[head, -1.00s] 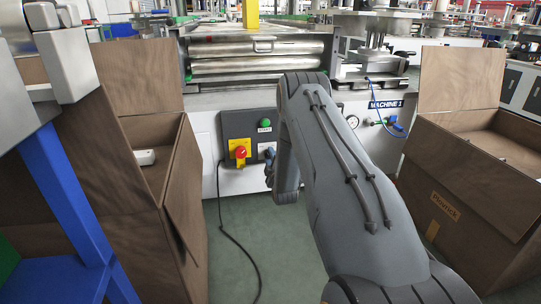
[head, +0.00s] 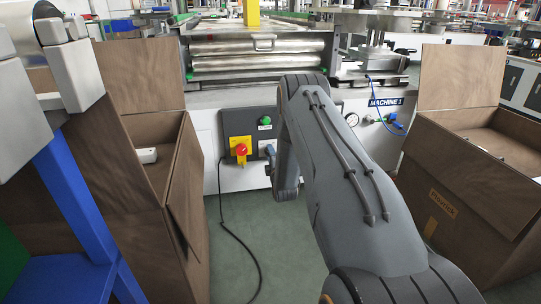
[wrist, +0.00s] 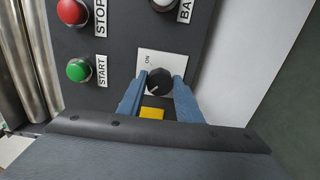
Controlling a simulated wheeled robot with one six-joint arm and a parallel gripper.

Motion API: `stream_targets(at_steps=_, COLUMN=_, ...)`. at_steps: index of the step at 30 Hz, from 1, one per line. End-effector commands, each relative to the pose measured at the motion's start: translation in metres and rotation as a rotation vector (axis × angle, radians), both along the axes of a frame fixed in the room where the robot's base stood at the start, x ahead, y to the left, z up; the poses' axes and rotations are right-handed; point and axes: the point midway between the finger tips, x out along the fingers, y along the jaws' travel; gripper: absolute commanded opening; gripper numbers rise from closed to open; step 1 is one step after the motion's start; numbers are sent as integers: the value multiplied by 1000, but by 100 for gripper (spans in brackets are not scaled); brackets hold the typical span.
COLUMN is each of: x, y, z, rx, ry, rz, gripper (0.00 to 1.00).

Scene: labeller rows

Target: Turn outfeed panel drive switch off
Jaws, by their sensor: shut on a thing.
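The drive switch is a round black knob (wrist: 160,81) on a white plate (wrist: 151,60) marked ON, set in a dark panel (wrist: 118,50). My gripper (wrist: 159,83) has its two blue fingers on either side of the knob and is shut on it. A small pale mark shows on the knob's lower left face. In the head view the dark panel (head: 236,124) is on the front of the machine, and my gripper (head: 270,153) is at its right side, partly hidden by my arm. The knob itself is hidden there.
Near the knob are a red STOP button (wrist: 72,11) and a green START button (wrist: 79,69). In the head view a red emergency button (head: 241,149) sits on yellow. Brown boxes stand left (head: 183,190) and right (head: 455,180), and a black cable (head: 236,238) lies on the floor.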

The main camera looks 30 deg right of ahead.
Motion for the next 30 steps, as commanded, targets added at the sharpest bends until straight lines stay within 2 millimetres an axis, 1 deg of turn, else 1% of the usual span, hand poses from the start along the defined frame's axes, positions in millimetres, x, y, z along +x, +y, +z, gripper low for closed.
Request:
stream_targets(at_steps=3, x=-1, y=0, z=-1, rx=0, ry=3, rz=0, gripper=9)
stream_targets(at_steps=4, x=-1, y=0, z=-1, rx=0, ry=3, rz=0, gripper=37)
stream_targets(at_steps=6, x=-1, y=0, z=-1, rx=1, ry=2, rz=0, gripper=48)
stream_targets(at_steps=7, x=-1, y=0, z=-1, rx=1, ry=2, rz=0, gripper=50)
stream_targets(at_steps=14, x=0, y=0, z=0, rx=0, ry=1, rz=0, gripper=50)
stream_targets(at_steps=17, x=-3, y=1, z=0, rx=1, ry=2, rz=0, gripper=50)
stream_targets(at_steps=20, x=-13, y=4, z=1, rx=2, ry=2, rz=0, gripper=50)
stream_targets(at_steps=27, x=-51, y=14, z=1, rx=1, ry=4, rz=0, gripper=50)
stream_targets(at_steps=30, x=-64, y=18, z=0, rx=1, ry=4, rz=0, gripper=50)
